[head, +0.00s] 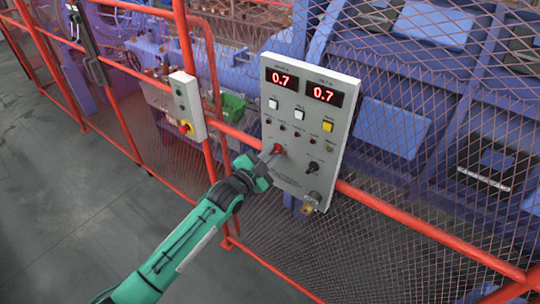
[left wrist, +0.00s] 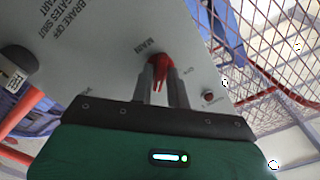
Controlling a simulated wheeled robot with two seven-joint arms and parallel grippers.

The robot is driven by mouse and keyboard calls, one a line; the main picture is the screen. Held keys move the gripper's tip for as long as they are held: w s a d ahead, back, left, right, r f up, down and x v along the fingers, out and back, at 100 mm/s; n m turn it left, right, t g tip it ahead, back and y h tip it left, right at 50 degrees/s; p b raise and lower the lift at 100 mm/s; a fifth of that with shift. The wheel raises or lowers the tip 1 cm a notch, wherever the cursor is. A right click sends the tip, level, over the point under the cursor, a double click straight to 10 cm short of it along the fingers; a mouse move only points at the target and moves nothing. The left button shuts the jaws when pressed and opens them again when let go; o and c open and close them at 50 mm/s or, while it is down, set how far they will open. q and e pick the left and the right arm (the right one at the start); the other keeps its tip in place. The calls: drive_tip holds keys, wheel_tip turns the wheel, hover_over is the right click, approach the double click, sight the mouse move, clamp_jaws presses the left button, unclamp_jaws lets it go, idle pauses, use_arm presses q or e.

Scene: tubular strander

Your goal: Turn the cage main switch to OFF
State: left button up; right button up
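The red main switch (head: 277,149) is a small knob on the lower left of a light grey control panel (head: 330,150) fixed to the cage fence. In the left wrist view the red switch (left wrist: 160,64) sits beneath the word MAIN. My left gripper (head: 268,154) reaches the panel from the lower left. In the left wrist view the left gripper's two fingers (left wrist: 163,85) are close together, one on each side of the red handle, and appear closed on it. The fingers hide part of the handle. My right gripper is out of view.
The panel has two red displays reading 0.7, several buttons, a black selector (head: 312,167) and a key-like fitting (head: 309,206) below. A smaller box (head: 187,105) with a red and yellow knob hangs to the left. Red fence rails and mesh surround the panel; grey floor (head: 60,200) is clear at left.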

use_arm(q)
clamp_jaws()
drive_tip(key=shift+f+n, duration=0.1)
drive_tip(key=shift+n, duration=0.2)
drive_tip(key=n+b, duration=0.1)
drive_tip(key=n, duration=0.2)
drive_tip(key=shift+n, duration=0.3)
drive_tip(key=n, duration=0.4)
drive_tip(key=shift+n+b, duration=0.3)
drive_tip(key=shift+b, duration=0.05)
drive_tip(key=n, duration=0.4)
drive_tip(key=shift+n, duration=2.5)
